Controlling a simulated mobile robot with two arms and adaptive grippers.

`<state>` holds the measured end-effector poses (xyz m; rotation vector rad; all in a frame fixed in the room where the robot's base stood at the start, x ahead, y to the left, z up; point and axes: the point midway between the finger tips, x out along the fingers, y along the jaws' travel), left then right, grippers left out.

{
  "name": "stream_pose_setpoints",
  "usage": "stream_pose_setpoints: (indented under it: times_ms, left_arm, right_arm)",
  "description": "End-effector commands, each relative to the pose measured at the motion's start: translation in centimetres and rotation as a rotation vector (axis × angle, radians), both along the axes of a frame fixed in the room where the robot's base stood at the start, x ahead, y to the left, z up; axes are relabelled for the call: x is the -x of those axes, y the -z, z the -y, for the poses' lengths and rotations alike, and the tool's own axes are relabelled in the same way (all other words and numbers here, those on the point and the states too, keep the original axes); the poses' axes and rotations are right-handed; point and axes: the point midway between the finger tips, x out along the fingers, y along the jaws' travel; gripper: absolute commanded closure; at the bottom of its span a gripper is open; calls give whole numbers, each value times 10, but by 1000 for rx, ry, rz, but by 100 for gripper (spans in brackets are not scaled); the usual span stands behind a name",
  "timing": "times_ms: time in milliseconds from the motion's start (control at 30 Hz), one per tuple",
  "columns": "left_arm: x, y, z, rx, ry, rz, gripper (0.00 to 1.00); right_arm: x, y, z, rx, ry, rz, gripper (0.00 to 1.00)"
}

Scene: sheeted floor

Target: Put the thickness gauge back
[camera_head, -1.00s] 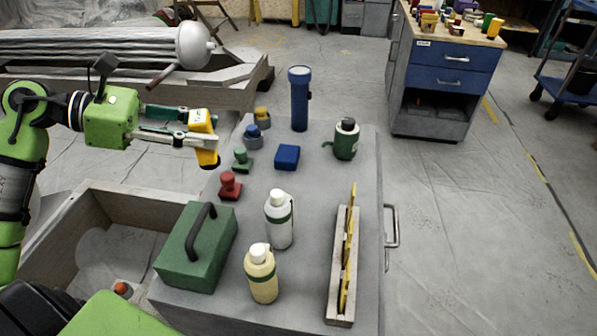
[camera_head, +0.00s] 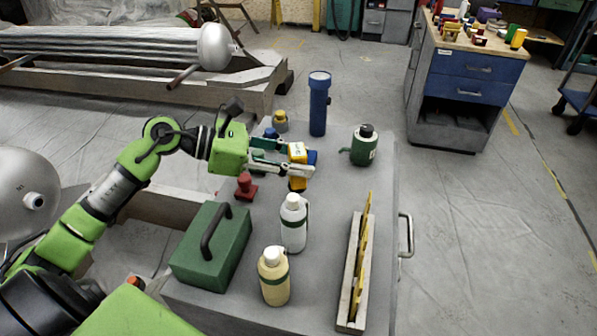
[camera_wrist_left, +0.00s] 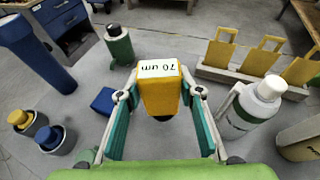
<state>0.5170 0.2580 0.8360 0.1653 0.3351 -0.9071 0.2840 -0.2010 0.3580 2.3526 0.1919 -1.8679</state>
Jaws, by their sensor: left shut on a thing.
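The thickness gauge is yellow with a dark tip and a white label reading "70 um"; it shows in the head view (camera_head: 298,153) and in the left wrist view (camera_wrist_left: 161,96). My left gripper (camera_head: 299,166) is shut on it, with one finger on each side. The gauge is above the grey cart top, with its dark tip down. In the head view it partly covers a small blue block, which shows clear of it in the left wrist view (camera_wrist_left: 104,101). My right gripper is not in view.
A blue flashlight (camera_head: 318,105) and a green bottle (camera_head: 364,146) stand behind. A red stamp (camera_head: 246,187), white bottle (camera_head: 293,224), cream bottle (camera_head: 274,277) and green case (camera_head: 208,252) are nearer. A rack (camera_head: 349,290) holds yellow plates at right.

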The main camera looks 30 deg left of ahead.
Motion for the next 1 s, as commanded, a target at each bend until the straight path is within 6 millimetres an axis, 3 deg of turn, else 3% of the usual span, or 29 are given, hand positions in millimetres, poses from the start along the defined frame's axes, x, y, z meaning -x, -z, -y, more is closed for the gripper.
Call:
stream_pose_setpoints:
  times_ms: [300,833,867,900,1000]
  left_arm:
    - [-3,35,4,3,-1,0,91]
    - [-3,38,4,0,0,1,91]
    - [-3,38,4,0,1,0,58]
    - [-3,38,4,0,1,0,49]
    - [-3,38,4,0,1,0,49]
  right_arm:
    - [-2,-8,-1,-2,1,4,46]
    - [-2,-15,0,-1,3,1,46]
    - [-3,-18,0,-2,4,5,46]
    - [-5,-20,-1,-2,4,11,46]
    - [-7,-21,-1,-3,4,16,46]
